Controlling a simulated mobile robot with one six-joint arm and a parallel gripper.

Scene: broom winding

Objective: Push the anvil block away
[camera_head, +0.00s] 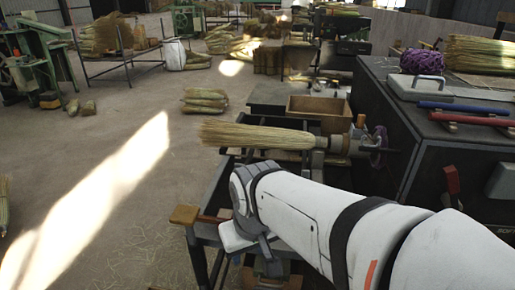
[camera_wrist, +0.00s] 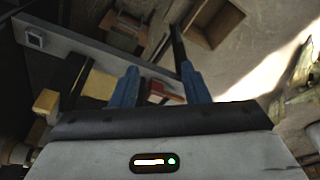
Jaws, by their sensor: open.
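My gripper (camera_wrist: 160,78) is open, with its two blue fingers apart and nothing clearly held between them. In the head view its wrist hangs over the front end of the work frame, and its fingertips are mostly hidden. No thing is plainly recognisable as the anvil block. A small red block (camera_wrist: 165,92) shows between and beyond the fingers in the wrist view, apparently on the frame. A pale wooden block (camera_wrist: 100,84) lies just left of the left finger. In the head view a brown wooden block (camera_head: 185,215) sits on the frame's left corner, left of my gripper.
A straw broom bundle (camera_head: 255,135) is mounted horizontally in the winding machine, just behind my wrist. A wooden tray (camera_head: 318,106) lies behind.

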